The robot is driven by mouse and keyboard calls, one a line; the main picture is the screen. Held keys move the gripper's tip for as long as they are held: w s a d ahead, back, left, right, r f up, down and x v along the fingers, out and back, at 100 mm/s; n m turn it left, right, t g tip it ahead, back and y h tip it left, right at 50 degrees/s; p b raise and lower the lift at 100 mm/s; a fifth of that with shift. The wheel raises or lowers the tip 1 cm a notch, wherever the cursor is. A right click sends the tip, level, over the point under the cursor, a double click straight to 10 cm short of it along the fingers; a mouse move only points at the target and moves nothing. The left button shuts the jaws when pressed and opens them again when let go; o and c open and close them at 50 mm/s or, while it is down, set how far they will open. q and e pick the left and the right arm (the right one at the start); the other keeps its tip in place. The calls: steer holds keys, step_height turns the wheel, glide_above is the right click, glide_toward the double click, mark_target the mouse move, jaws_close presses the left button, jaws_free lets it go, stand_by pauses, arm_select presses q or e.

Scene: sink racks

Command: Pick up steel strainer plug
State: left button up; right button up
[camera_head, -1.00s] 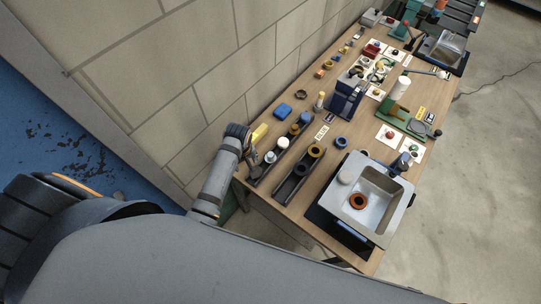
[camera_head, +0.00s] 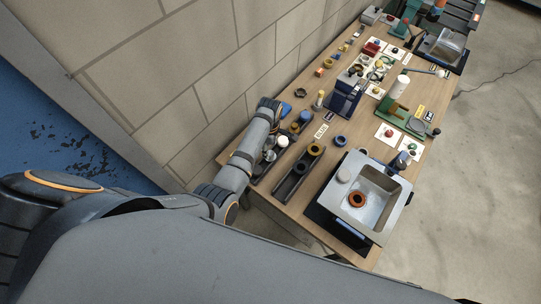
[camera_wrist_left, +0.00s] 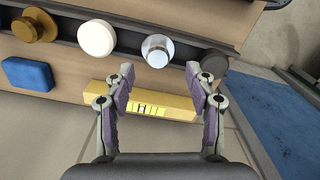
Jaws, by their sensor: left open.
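The steel strainer plug (camera_wrist_left: 157,50) is a shiny round metal piece in the dark rack (camera_wrist_left: 178,49), between a white plug (camera_wrist_left: 97,38) and a dark plug (camera_wrist_left: 215,63) in the left wrist view. My left gripper (camera_wrist_left: 159,72) is open and empty. Its two fingers point toward the steel plug, one to either side of it in the picture, and I see no contact. In the head view, my left arm (camera_head: 247,158) reaches over the near end of the rack and hides part of it. My right gripper is not in view.
A yellow bar (camera_wrist_left: 150,102) lies below the rack in the wrist view, beneath the fingers. A blue block (camera_wrist_left: 28,75) and a brass plug (camera_wrist_left: 35,25) are to the left. A second rack (camera_head: 299,174) and a steel sink (camera_head: 389,184) stand on the right; the wall is close on the left.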

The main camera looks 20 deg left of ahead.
mark_target(271, 153)
arm_select(q)
steer(key=shift+d+f, duration=0.1)
steer(key=shift+f, duration=0.35)
step_height(271, 153, down, 5)
steer(key=b, duration=0.4)
steer(key=shift+w+d+r, duration=0.15)
steer(key=shift+r, duration=0.2)
jaws_close()
